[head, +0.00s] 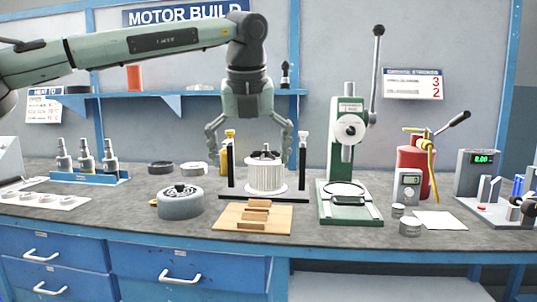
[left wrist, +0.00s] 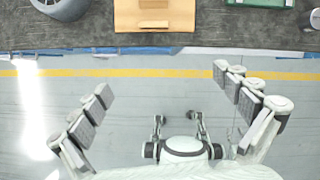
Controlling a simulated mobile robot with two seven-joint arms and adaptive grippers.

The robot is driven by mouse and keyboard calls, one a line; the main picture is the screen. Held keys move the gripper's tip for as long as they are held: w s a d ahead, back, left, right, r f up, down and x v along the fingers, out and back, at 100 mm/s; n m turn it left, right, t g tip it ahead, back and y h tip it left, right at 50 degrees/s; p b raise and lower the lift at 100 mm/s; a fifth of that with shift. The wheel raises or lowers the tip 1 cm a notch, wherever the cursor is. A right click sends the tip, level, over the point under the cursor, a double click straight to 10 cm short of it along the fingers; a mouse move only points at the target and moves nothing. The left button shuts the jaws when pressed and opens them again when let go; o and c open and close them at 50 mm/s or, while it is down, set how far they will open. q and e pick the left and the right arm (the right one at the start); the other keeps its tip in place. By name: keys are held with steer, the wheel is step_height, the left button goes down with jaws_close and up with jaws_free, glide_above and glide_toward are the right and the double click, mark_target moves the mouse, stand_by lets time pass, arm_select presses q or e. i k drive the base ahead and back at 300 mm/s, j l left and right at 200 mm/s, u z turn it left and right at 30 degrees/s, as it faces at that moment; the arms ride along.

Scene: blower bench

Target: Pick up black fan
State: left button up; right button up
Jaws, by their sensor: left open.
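No clearly black fan stands out. A low black ring-shaped part (head: 160,167) lies at the back of the bench, too small to tell if it is a fan. A white ribbed cylinder (head: 265,175) with a dark hub stands upright on a black frame. My left gripper (head: 250,145) is open and empty, pointing down, and overlaps the view just above and left of the cylinder. In the left wrist view its spread fingers (left wrist: 163,82) have floor beneath them, with the bench edge beyond. My right gripper is not in view.
A grey round housing (head: 181,205) sits left of a wooden board (head: 252,220) with wooden blocks. A green press (head: 348,200) stands to the right, then a red canister (head: 415,165). A pale ring (head: 194,169) lies behind. A blue rack (head: 88,178) is at left.

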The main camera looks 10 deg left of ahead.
mark_target(268, 156)
steer(key=i, duration=1.2)
